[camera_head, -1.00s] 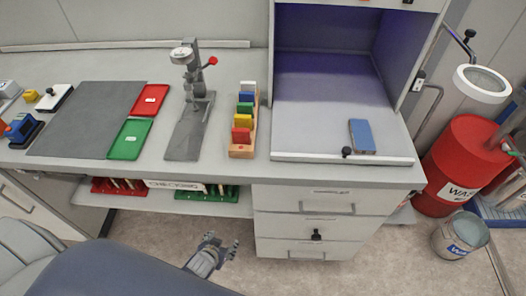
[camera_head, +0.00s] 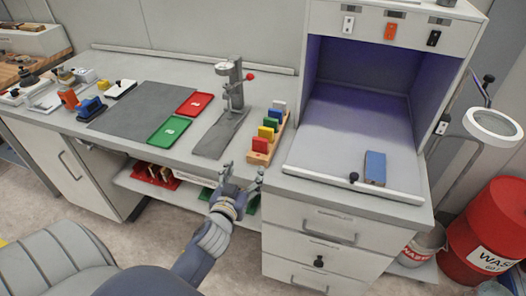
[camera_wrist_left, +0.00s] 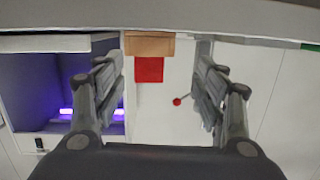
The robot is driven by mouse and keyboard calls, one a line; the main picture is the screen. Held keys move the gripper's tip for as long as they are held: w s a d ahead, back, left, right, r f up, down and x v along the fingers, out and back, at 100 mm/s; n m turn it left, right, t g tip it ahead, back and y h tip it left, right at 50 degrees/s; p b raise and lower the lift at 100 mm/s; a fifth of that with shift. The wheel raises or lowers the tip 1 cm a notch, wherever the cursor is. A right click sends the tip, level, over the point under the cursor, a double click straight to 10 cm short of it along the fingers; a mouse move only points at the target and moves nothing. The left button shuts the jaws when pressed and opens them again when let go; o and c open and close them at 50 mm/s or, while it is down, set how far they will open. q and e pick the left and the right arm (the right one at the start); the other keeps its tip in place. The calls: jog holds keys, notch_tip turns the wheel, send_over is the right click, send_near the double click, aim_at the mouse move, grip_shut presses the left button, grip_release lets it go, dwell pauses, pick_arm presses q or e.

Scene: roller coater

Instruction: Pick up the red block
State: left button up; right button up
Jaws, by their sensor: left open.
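The red block (camera_head: 260,145) stands at the near end of a wooden rack (camera_head: 258,158) on the bench, in front of yellow, green, blue and white blocks. My left gripper (camera_head: 243,170) is open and empty at the bench's front edge, just short of the rack and apart from the red block. In the left wrist view the red block (camera_wrist_left: 149,69) and the rack's wooden end (camera_wrist_left: 149,46) show between the two spread fingers (camera_wrist_left: 159,75), a little nearer the left finger. My right gripper is not in view.
A grey press stand (camera_head: 235,95) with a red knob is left of the rack. Green (camera_head: 167,131) and red (camera_head: 196,103) trays lie farther left. A booth (camera_head: 350,125) holding a blue box (camera_head: 375,168) is to the right. Drawers (camera_head: 320,225) are below.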

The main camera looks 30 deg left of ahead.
aim_at(259, 141)
pick_arm(q)
jog(key=w+r, duration=0.1)
jog(key=w, duration=0.1)
jog(key=w+r+t, duration=0.1)
jog(key=w, duration=0.1)
jog(key=w+r+t+p, duration=0.1)
jog(key=w, duration=0.1)
jog(key=shift+w+a+r+h, duration=0.3)
jog(key=shift+r, duration=0.05)
jog(key=shift+w+r, duration=0.1)
jog(key=shift+w, duration=0.2)
jog(key=p+x, duration=0.1)
jog(key=x, duration=0.3)
jog(key=shift+a, duration=0.1)
jog(key=shift+w+f, duration=0.25)
jog(key=shift+w, duration=0.15)
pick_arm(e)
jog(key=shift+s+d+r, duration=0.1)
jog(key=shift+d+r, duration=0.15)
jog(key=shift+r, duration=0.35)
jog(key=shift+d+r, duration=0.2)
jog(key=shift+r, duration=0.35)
pick_arm(q)
jog(key=c, duration=1.1)
